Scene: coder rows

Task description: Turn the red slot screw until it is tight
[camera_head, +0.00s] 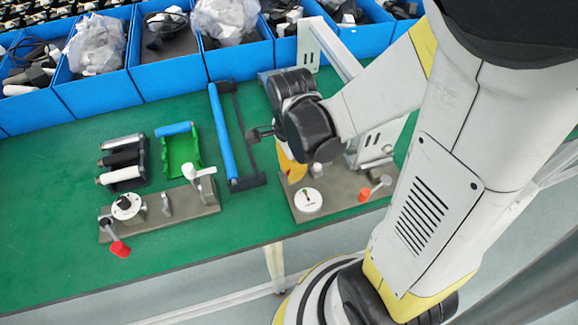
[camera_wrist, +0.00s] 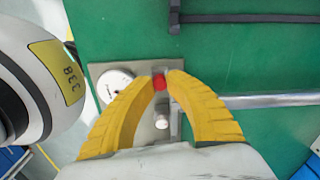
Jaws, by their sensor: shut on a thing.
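My gripper shows in the wrist view (camera_wrist: 160,78), its two curved yellow fingers closed in on a small red piece (camera_wrist: 159,83). This appears to be the red slot screw; its slot is too small to make out. It sits over the grey fixture plate (camera_wrist: 100,70), to the right of a white dial (camera_wrist: 115,84). In the head view the yellow fingers (camera_head: 290,165) are over the back of the right-hand fixture (camera_head: 335,198), and my wrist hides the held screw. An orange-red knob (camera_head: 364,195) is at that fixture's right.
A second grey fixture (camera_head: 188,207) with a red-tipped lever (camera_head: 120,249) is on the left. A blue-handled dark frame (camera_head: 222,130) lies close left of my gripper. Blue bins (camera_head: 105,90) line the back. Green table (camera_head: 45,215) is clear at the front left.

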